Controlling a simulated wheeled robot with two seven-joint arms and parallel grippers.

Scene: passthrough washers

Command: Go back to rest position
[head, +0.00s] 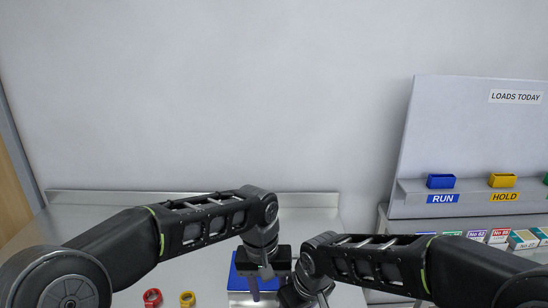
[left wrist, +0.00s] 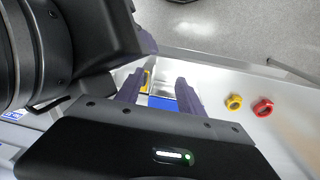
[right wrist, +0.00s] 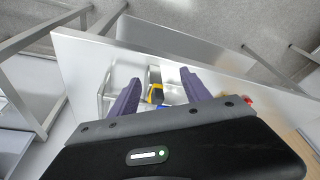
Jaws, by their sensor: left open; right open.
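My left gripper (head: 266,284) is over the metal table, in front of a blue item (head: 236,277). In the left wrist view its two purple fingers (left wrist: 158,90) are apart, with blue and yellow surfaces beyond them and nothing clearly held. My right gripper shows best in the right wrist view (right wrist: 158,88), its fingers apart. A yellow and blue item (right wrist: 156,93) shows between and beyond them, seemingly not held. In the head view the right gripper is close beside the left one and partly cut off by the bottom edge. Whether they touch is unclear.
A red ring (head: 152,298) and a yellow ring (head: 187,299) lie on the table (head: 214,262) left of the grippers. Several small boxes (head: 522,239) stand below.

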